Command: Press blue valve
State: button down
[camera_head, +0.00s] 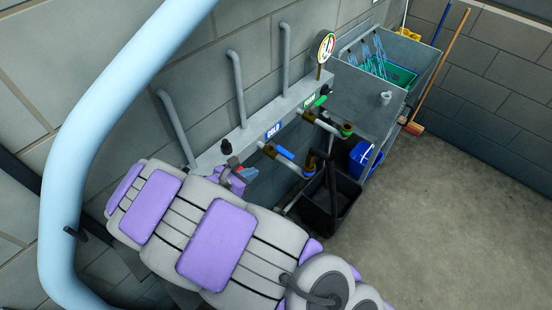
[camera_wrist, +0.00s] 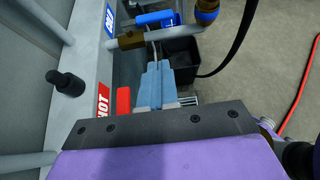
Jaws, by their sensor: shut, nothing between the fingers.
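The blue valve (camera_head: 285,153) is a small blue lever on a brass fitting of a pipe, beside a blue label, in the head view. In the wrist view the blue valve (camera_wrist: 155,19) lies at the top, just beyond my fingertips. My gripper (camera_wrist: 158,63) is shut and empty, its blue-grey fingers pointing toward the valve, with a thin metal part visible past the tips. I cannot tell whether they touch. In the head view my gripper (camera_head: 250,173) is left of the blue valve, partly hidden by my arm.
A red handle (camera_wrist: 123,102) is close left of my fingers, by the HOT label (camera_wrist: 103,101). A green valve (camera_head: 320,100) sits farther along the pipe panel. A black bin (camera_head: 347,213) stands below. A sink (camera_head: 360,85) is behind.

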aim_at(281, 151)
jog(key=shift+w+d+r+b+x, duration=0.15)
jog(key=shift+r+b+x, duration=0.15)
jog(key=shift+x, duration=1.95)
jog(key=shift+w+d+r+b+x, duration=0.15)
jog(key=shift+r+b+x, duration=0.2)
jog(key=shift+x, duration=1.95)
jog(key=shift+w+d+r+b+x, duration=0.1)
jog(key=shift+r+b+x, duration=0.2)
jog(key=shift+x, duration=1.95)
